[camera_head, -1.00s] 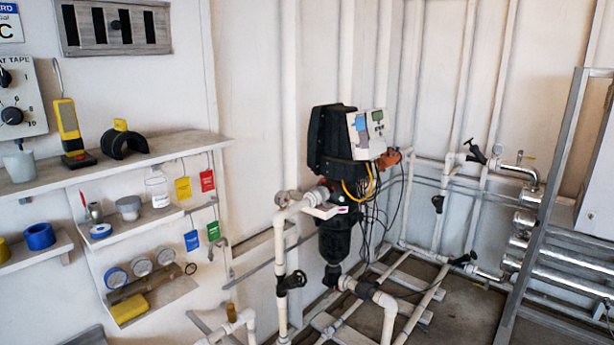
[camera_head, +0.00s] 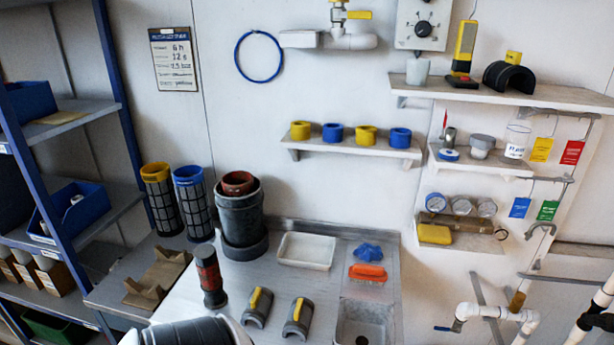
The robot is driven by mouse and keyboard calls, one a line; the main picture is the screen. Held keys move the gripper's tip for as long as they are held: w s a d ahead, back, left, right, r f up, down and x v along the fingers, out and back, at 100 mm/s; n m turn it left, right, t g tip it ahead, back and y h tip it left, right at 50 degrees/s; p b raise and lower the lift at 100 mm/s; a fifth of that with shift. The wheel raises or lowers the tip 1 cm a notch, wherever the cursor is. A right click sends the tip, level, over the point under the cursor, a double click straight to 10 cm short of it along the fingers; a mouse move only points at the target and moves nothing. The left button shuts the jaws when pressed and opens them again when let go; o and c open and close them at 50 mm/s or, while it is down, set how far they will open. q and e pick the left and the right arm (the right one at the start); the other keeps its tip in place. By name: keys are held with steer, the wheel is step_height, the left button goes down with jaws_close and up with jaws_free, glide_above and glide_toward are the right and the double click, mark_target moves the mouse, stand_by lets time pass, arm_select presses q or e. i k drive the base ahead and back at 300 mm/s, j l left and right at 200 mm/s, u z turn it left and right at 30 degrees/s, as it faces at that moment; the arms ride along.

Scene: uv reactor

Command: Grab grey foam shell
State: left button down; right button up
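Two grey half-round shells with yellow strips on top lie side by side on the metal bench: a left shell (camera_head: 258,307) and a right shell (camera_head: 297,317). Another half-round shell, dark and near black with a yellow block on it (camera_head: 509,78), sits on the upper right shelf. I cannot tell from their look which of these are foam. Neither of my grippers is in view.
On the bench (camera_head: 222,275) stand a dark red-and-black cylinder (camera_head: 209,276), a grey bucket (camera_head: 241,219), a white tray (camera_head: 306,251) and an orange brush (camera_head: 367,273). A blue-framed rack (camera_head: 120,120) is at left. White pipes (camera_head: 490,312) are at lower right.

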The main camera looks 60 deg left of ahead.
mark_target(260, 301)
steer(key=u, duration=2.3)
steer(key=i+j, duration=0.15)
steer(key=j+z, duration=0.05)
steer(key=j, duration=0.05)
